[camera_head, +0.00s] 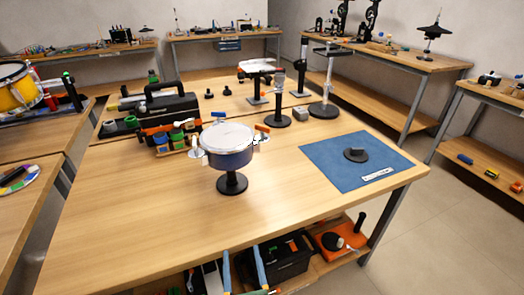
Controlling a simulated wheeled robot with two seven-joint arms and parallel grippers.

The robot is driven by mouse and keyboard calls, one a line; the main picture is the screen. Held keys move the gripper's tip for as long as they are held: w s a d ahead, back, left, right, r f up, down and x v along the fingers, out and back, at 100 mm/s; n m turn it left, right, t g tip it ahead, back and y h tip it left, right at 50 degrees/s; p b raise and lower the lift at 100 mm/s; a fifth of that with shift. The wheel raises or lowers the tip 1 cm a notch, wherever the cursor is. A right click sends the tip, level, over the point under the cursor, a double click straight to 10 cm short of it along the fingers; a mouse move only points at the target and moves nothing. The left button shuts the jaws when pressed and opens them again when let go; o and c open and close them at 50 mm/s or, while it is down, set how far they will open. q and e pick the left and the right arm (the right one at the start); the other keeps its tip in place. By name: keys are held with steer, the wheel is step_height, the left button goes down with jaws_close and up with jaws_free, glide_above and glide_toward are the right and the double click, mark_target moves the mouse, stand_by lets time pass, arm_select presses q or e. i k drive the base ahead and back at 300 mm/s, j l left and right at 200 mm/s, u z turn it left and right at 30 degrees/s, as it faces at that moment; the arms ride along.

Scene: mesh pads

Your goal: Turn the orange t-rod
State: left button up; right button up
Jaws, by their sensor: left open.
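A round drum-like vessel (227,150) with a pale top and dark blue side stands upright on a black pedestal near the middle of the table. An orange t-rod (262,128) sticks up at its right rim. Another small orange piece shows by its left rim. My left gripper (241,249) seems to be the pair of blue fingers at the bottom edge, apart and with nothing between them. It is in front of and below the vessel, well away from the t-rod. My right gripper is not in view.
A blue mat (333,171) with a black round piece (356,155) lies on the table's right. A black toolbox (167,112) and small coloured jars stand behind the vessel to the left; black stands (277,112) are behind to the right. The table's front left is clear.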

mark_target(264, 129)
steer(key=i+j, duration=0.1)
steer(key=i, duration=0.35)
steer(key=i+j, duration=0.15)
steer(key=i, duration=0.25)
